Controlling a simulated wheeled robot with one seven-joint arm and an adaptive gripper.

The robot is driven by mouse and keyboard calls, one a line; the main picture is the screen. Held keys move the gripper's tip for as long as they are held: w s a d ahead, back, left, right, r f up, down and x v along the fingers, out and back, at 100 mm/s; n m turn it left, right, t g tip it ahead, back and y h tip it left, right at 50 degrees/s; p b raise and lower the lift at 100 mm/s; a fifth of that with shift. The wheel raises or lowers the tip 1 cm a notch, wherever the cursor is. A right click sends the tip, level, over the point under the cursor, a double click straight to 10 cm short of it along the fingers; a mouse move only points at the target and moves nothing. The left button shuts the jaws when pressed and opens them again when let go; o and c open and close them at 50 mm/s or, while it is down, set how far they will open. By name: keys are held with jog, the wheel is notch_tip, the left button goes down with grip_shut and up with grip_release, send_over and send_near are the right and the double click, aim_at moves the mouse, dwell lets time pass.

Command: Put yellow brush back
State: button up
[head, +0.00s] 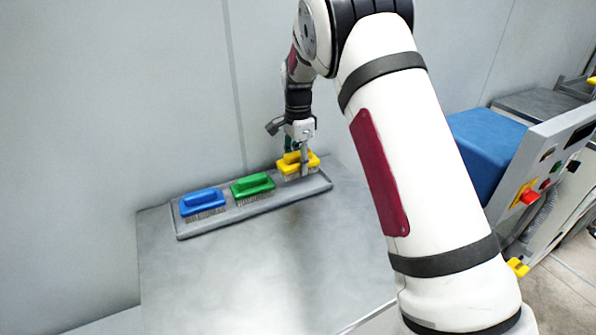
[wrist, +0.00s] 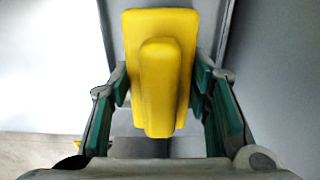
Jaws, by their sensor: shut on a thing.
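The yellow brush (head: 297,163) is at the right end of the grey tray (head: 246,214) in the head view. My gripper (head: 299,158) is above it with its fingers around the brush. In the wrist view the yellow brush (wrist: 160,65) fills the upper middle, between the green-padded fingers of my gripper (wrist: 162,95). The fingers are shut on the brush. The brush appears in or just above the right slot of the tray; I cannot tell whether its bristles touch the tray floor.
A blue brush (head: 202,202) and a green brush (head: 252,186) sit in the tray to the left. The tray lies at the back of a grey metal table (head: 250,270) by a wall. The table's front is clear. A machine with a control panel (head: 550,170) stands at right.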

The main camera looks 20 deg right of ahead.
aim_at(298, 171)
jog(key=shift+w+f+p, duration=0.1)
jog(key=shift+f+p, duration=0.2)
jog(key=shift+f, duration=1.45)
jog(key=shift+f, duration=0.1)
jog(key=shift+f, duration=0.1)
jog(key=o, duration=1.1)
notch_tip(298, 171, up, 13)
jog(key=shift+f+b, duration=0.2)
jog(key=shift+b, duration=0.35)
